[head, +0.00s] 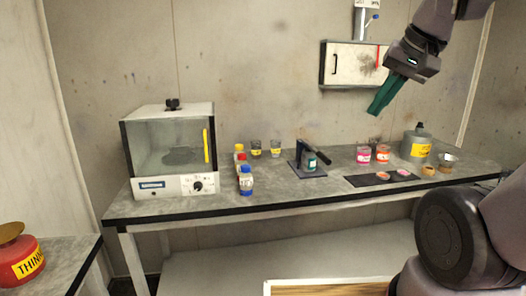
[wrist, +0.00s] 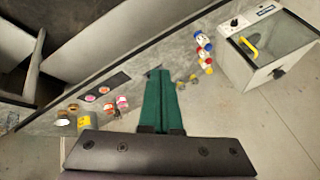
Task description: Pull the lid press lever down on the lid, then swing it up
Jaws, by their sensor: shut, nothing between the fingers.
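The lid press (head: 297,160) stands on the grey bench on a dark base plate, in the middle of the head view. Its black lever (head: 319,154) slants from the top of the post down to the right. A small tin with a green label (head: 310,164) sits under it; whether the lever touches its lid is too small to tell. My gripper (head: 376,110) is shut and empty, its long green fingers pointing down, above and to the right of the press. In the wrist view my fingers (wrist: 158,72) hide most of the press.
A glass-fronted oven (head: 165,150) and several capped bottles (head: 245,180) stand left of the press. Pink-labelled jars (head: 363,155), a dark mat (head: 368,181) and a grey can (head: 416,146) stand to the right. A wall cabinet (head: 350,65) hangs behind my gripper.

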